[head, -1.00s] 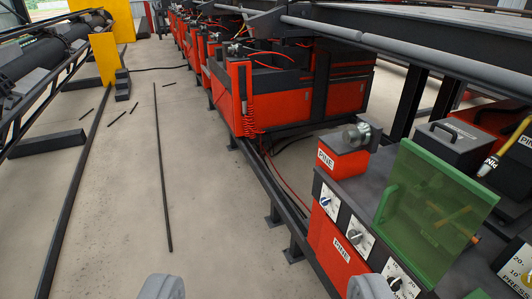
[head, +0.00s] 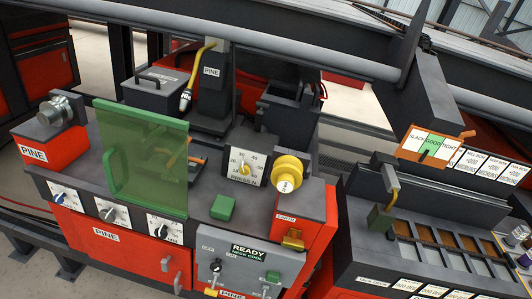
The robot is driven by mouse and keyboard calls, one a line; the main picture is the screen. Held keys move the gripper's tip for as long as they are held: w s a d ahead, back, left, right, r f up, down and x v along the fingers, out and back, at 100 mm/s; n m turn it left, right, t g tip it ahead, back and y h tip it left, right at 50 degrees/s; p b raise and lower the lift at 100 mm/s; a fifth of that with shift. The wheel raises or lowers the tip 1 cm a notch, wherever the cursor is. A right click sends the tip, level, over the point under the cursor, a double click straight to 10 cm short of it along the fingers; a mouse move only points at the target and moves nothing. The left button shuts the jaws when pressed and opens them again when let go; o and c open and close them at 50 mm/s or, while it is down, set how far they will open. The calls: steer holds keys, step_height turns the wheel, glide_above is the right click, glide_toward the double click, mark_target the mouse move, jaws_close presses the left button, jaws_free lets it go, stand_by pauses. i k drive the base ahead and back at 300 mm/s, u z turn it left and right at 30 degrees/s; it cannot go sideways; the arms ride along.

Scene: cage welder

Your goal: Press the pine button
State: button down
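The pine station is a red and dark grey bench (head: 110,237) with several PINE labels, left of centre in the head view. A green block-shaped button (head: 222,207) sits on its top, near the front edge. It stands right of an upright green see-through guard (head: 145,158). A smaller green piece (head: 273,276) shows on the front panel, below a READY sign (head: 249,251). I cannot tell which green part the task names. My gripper is not in view.
Knobs line the left front. A bench with slotted trays (head: 440,245) is at right, across a narrow gap. A grey rail (head: 300,62) crosses behind.

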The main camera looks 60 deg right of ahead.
mark_target(272, 277)
steer(key=k, duration=1.5)
steer(key=z, duration=0.45)
steer(key=i, duration=1)
